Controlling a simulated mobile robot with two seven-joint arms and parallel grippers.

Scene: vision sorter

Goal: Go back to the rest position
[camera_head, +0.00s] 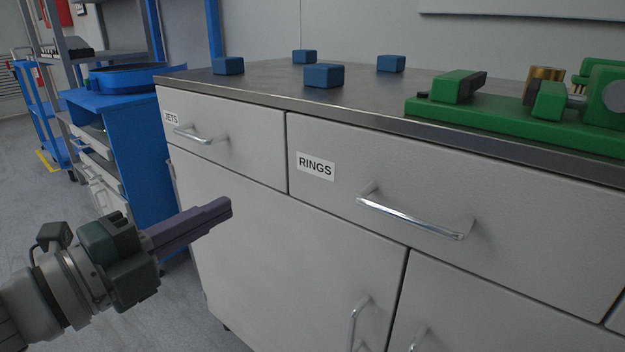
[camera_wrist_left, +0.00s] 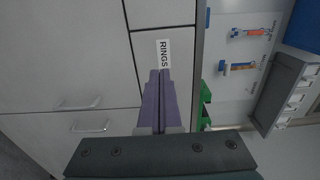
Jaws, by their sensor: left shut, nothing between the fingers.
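My left gripper (camera_head: 222,207) comes in from the left, in front of the grey cabinet (camera_head: 240,240). Its purple fingers are closed together with nothing between them, and they stand apart from the drawer fronts in the head view. In the left wrist view the shut fingers (camera_wrist_left: 158,78) point toward the RINGS label (camera_wrist_left: 163,54). The drawer labelled RINGS (camera_head: 315,167) and the drawer to its left, with a partly cut label ending in "ETS" (camera_head: 172,118), both look shut. My right gripper is not in view.
Several blue blocks (camera_head: 323,76) stand on the dark cabinet top (camera_head: 270,79). A green fixture (camera_head: 490,110) sits at the top's right. Bar handles (camera_head: 415,218) stick out from the cabinet front. A blue cabinet (camera_head: 138,150) and shelving stand behind at left. Grey floor shows at lower left.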

